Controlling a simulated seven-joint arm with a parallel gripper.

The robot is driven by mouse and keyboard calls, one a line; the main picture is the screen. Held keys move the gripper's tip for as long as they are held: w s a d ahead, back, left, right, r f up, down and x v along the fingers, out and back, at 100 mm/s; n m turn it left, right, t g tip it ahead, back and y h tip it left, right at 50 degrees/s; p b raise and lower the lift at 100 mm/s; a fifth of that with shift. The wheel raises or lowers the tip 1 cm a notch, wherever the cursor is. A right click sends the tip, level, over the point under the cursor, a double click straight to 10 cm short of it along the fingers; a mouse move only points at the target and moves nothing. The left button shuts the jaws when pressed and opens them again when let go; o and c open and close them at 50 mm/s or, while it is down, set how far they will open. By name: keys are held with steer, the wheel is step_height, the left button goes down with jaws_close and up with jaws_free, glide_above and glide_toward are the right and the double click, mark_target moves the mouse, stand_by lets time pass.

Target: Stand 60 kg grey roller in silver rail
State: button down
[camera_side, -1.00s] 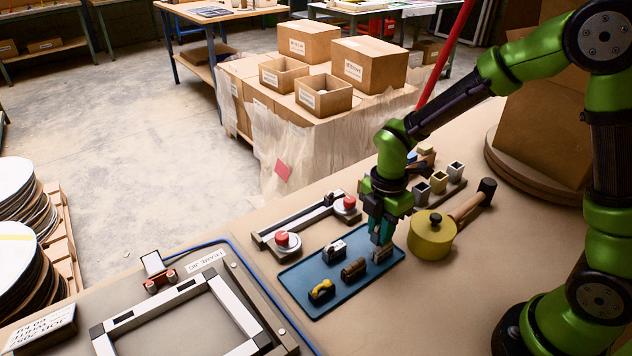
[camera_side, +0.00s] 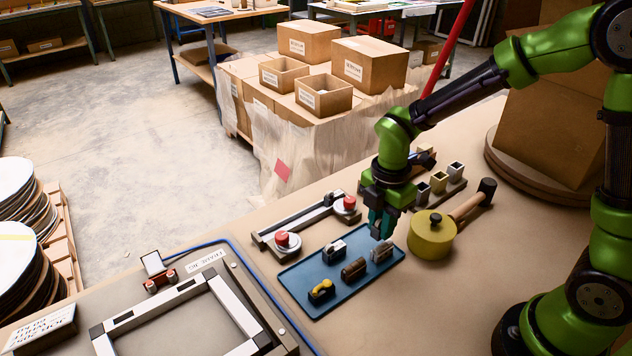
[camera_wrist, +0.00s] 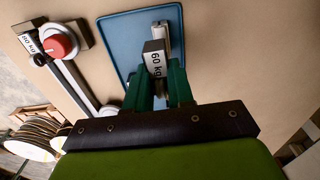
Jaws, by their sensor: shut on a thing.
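My gripper (camera_side: 380,229) is shut on a small grey block with a white 60 kg label, the grey roller (camera_wrist: 155,60). It is held between the green fingers above the blue tray (camera_side: 312,271). A grey piece (camera_side: 381,253) lies on the tray under my gripper. In the wrist view a silver strip (camera_wrist: 164,34) shows just past the roller. A silver square-tube rail piece (camera_side: 455,170) stands upright beside a gold one (camera_side: 438,182) and a dark one (camera_side: 422,194), right of my gripper.
The tray also holds a black-and-white piece (camera_side: 333,251), a brown piece (camera_side: 354,269) and a yellow piece (camera_side: 321,291). A yellow pot (camera_side: 431,238) and a mallet (camera_side: 485,192) stand to the right. A long bar with red knobs (camera_side: 288,238) lies left; a frame jig (camera_side: 185,310) is front left.

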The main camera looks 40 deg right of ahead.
glide_above(302, 210)
steer(key=s+a, duration=0.1)
steer(key=s, duration=0.1)
steer(key=shift+w+a+f, duration=0.15)
steer(key=shift+a+f, duration=0.05)
steer(key=shift+f, duration=2)
steer(key=shift+f, duration=1.05)
steer(key=c, duration=1.1)
jaws_free()
steer(key=shift+o, duration=1.1)
steer(key=shift+f, duration=0.1)
steer(key=shift+c, duration=0.5)
step_height(302, 210, up, 8)
steer(key=shift+f, duration=0.25)
steer(key=shift+m, duration=0.3)
